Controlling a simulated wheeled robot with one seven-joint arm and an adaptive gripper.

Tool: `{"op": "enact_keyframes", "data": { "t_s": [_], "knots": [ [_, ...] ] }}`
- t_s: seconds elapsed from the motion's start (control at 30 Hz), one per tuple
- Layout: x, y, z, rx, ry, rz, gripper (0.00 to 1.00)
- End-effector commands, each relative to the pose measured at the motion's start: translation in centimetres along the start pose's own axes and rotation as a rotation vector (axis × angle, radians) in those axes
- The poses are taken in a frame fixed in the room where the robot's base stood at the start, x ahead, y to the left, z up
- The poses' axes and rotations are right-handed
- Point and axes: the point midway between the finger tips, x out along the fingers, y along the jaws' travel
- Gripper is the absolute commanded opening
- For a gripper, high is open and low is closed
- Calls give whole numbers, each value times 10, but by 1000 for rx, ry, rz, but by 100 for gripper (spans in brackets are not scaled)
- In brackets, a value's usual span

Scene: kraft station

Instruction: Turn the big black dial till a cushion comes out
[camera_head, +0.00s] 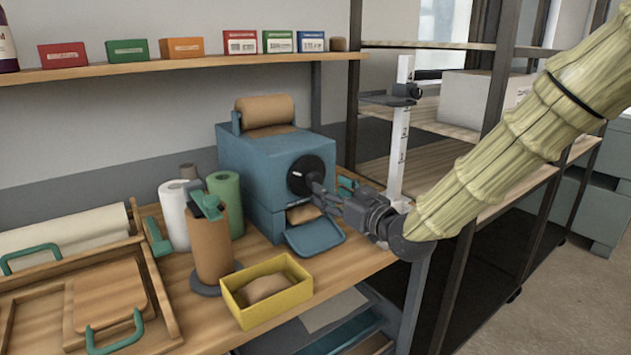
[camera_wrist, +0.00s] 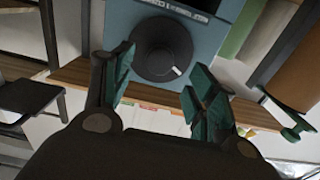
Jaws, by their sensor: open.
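The big black dial (camera_head: 306,176) is on the front of a blue machine (camera_head: 250,165). In the wrist view the dial (camera_wrist: 160,48) faces the camera, with a small pale mark on its rim. My gripper (camera_head: 322,196) is open in front of the dial. In the wrist view its green-tipped fingers (camera_wrist: 158,62) stand apart either side of the dial's near edge; I cannot tell whether they touch it. Tan paper (camera_head: 303,214) shows in the slot below the dial, above the blue chute (camera_head: 316,238). A tan cushion (camera_head: 264,288) lies in a yellow box (camera_head: 289,303).
A brown paper roll (camera_head: 265,110) sits on the machine. A brown roll on a stand (camera_head: 211,250) and green (camera_head: 226,195) and white (camera_head: 173,210) rolls stand to its left. A shelf post (camera_head: 352,90) and a white measuring column (camera_head: 400,140) stand to its right.

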Motion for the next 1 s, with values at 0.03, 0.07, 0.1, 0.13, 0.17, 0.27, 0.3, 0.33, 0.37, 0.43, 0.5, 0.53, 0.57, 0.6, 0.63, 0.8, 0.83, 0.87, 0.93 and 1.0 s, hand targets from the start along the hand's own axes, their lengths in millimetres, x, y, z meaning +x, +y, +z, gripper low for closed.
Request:
{"op": "enact_keyframes", "data": {
  "t_s": [0.03, 0.07, 0.1, 0.13, 0.17, 0.27, 0.3, 0.33, 0.37, 0.43, 0.5, 0.53, 0.57, 0.6, 0.63, 0.8, 0.83, 0.87, 0.93, 1.0],
  "knots": [
    [9, 0, -1, -2, 0, -1, 58],
    [14, 0, 0, -1, -1, 0, 58],
    [20, 0, 0, -1, -1, 1, 58],
    [25, 1, 0, -1, 0, 2, 58],
    [29, 1, -1, -1, 0, 2, 58],
    [44, 1, 0, -1, 0, 2, 58],
    [49, 1, 0, -1, 0, 2, 58],
    [52, 1, 0, -1, 0, 2, 58],
    [56, 1, 0, -1, 0, 2, 58],
    [62, 1, 0, -1, -1, 2, 58],
    [66, 1, 0, -1, -1, 2, 58],
    [68, 1, 0, -1, -1, 2, 58],
    [68, 1, 0, 0, -1, 2, 58],
    [70, 1, 0, 0, -1, 2, 58],
    [70, 1, 0, 0, -1, 3, 58],
    [71, 1, 0, 0, 0, 3, 58],
    [71, 1, 0, 0, 0, 3, 58],
    [71, 1, 0, 0, 0, 3, 58],
    [70, 1, 0, 0, 0, 3, 51],
    [70, 1, 0, 0, 0, 3, 38]
  ]
}}
